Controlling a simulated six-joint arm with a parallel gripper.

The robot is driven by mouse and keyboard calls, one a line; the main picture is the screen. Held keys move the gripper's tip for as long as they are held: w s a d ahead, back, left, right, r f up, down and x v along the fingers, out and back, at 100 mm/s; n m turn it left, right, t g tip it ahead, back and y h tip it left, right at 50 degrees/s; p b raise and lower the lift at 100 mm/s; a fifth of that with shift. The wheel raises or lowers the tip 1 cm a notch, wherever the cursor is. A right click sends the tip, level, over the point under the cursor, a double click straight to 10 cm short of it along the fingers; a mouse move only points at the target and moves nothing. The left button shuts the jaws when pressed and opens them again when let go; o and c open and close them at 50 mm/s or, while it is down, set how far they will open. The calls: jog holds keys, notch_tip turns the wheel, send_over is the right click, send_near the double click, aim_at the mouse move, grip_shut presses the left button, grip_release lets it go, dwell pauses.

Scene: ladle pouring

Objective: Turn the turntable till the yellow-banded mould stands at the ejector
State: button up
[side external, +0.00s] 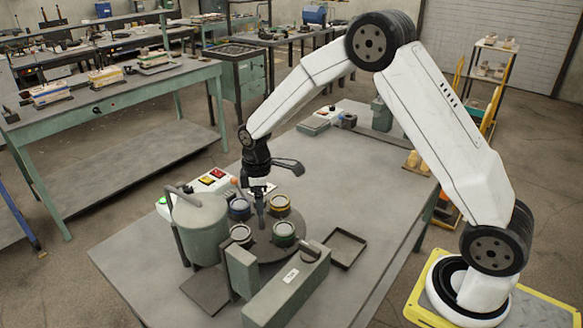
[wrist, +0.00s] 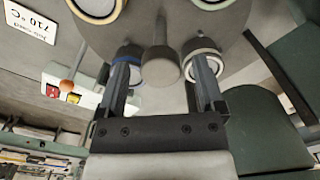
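The round grey turntable (side external: 262,250) carries the yellow-banded mould (side external: 280,202) at its back right, a blue-banded mould (side external: 239,208) at back left, a white-banded mould (side external: 240,234) at front left and a green-banded mould (side external: 284,232) at front right. The yellow-banded mould shows at the top left of the wrist view (wrist: 97,10). My gripper (wrist: 165,68) is open over the turntable, its fingers apart on either side of the central post (wrist: 160,55). No contact with the post is clear. I cannot tell for certain which fixture is the ejector.
A grey-green pot (side external: 200,228) stands left of the turntable. A labelled grey block (side external: 283,296) with a dark knob stands in front, beside an upright block (side external: 241,270). An empty dark tray (side external: 361,240) lies at right. A button box (side external: 213,180) sits behind.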

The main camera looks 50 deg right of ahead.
jog(key=shift+r, duration=3.9)
jog(key=s+f+m+t, duration=0.1)
jog(key=s+m, duration=0.3)
jog(key=s, duration=0.6)
jog(key=s+a+f+m+t, duration=0.1)
jog(key=s+m, duration=0.4)
jog(key=s, duration=0.5)
jog(key=shift+a+f+t, duration=0.25)
jog(key=shift+f+t, duration=0.05)
jog(key=shift+f, duration=0.2)
